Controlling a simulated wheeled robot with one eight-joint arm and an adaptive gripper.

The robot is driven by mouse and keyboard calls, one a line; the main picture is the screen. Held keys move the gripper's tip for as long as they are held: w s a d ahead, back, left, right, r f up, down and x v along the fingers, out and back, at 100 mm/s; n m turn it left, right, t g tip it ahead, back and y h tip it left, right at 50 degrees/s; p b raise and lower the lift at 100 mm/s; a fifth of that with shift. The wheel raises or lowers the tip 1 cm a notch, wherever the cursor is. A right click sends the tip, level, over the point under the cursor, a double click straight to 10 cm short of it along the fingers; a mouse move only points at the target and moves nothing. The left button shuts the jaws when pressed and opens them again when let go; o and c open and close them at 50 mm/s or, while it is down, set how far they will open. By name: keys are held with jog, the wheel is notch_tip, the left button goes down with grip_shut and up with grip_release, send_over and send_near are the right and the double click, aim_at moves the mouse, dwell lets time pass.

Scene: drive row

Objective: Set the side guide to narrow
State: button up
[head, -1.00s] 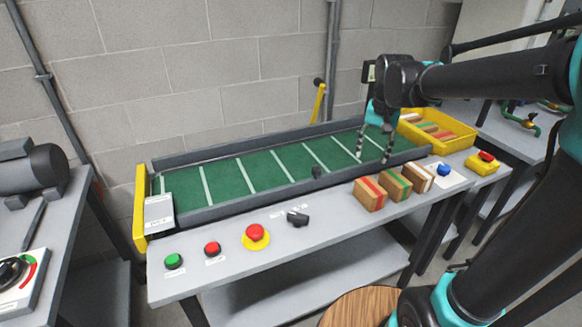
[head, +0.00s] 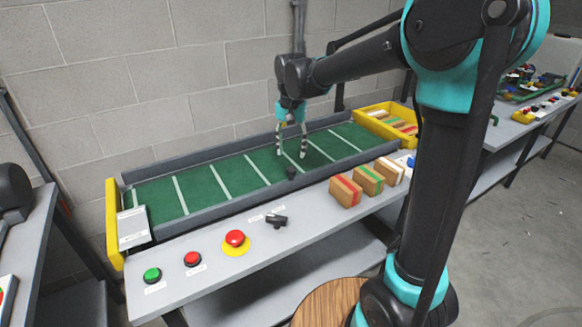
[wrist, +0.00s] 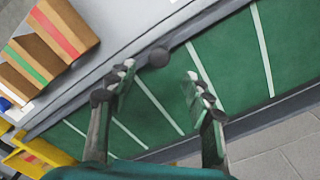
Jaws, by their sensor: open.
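The green conveyor belt (head: 205,183) with white cross lines runs between grey side rails. A small dark round knob (head: 291,172) stands at the inner edge of the front rail (head: 236,206), probably the side guide's handle. It also shows in the wrist view (wrist: 159,57). My gripper (head: 292,154) is open and empty, pointing down over the belt. In the wrist view its fingers (wrist: 158,80) lie either side of the knob's line, with the knob just beyond the tips. I see no contact. I cannot read the guide's narrow or wide marks.
On the front ledge are a green button (head: 152,275), a red button (head: 192,259), a red emergency stop (head: 235,239) and a black switch (head: 276,220). Several striped blocks (head: 346,190) stand right of them. A yellow crate (head: 372,123) is at the belt's far end.

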aim_at(291, 168)
notch_tip(291, 168, down, 7)
jog(key=shift+f, duration=0.15)
dwell(0.4)
grip_shut()
jog(key=shift+w, duration=0.1)
